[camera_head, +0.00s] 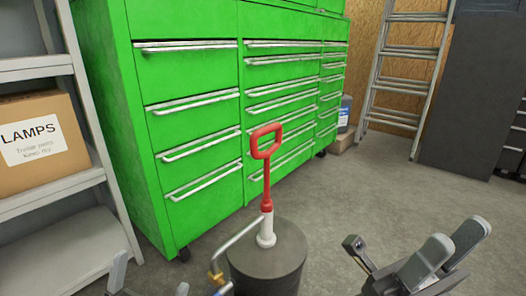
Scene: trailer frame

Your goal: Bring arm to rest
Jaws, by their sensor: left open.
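My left gripper (150,281) is at the bottom left edge, mostly cut off by the frame. Its two grey fingertips stand apart, with nothing seen between them. My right gripper (447,250) is at the bottom right, over the grey floor. Two grey finger pads show close to each other with a dark body below, and I see no object held there. I cannot tell how far its jaws are apart. A dark cylinder (268,265) with a red-handled pump (266,160) stands upright between my two grippers, apart from the right one.
A bent pipe with a brass fitting (215,278) reaches from the pump towards my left gripper. A green drawer cabinet (188,75) stands behind. A grey shelf (60,190) with a LAMPS box (38,145) is at left. A ladder (403,75) leans at the back. Floor at right is clear.

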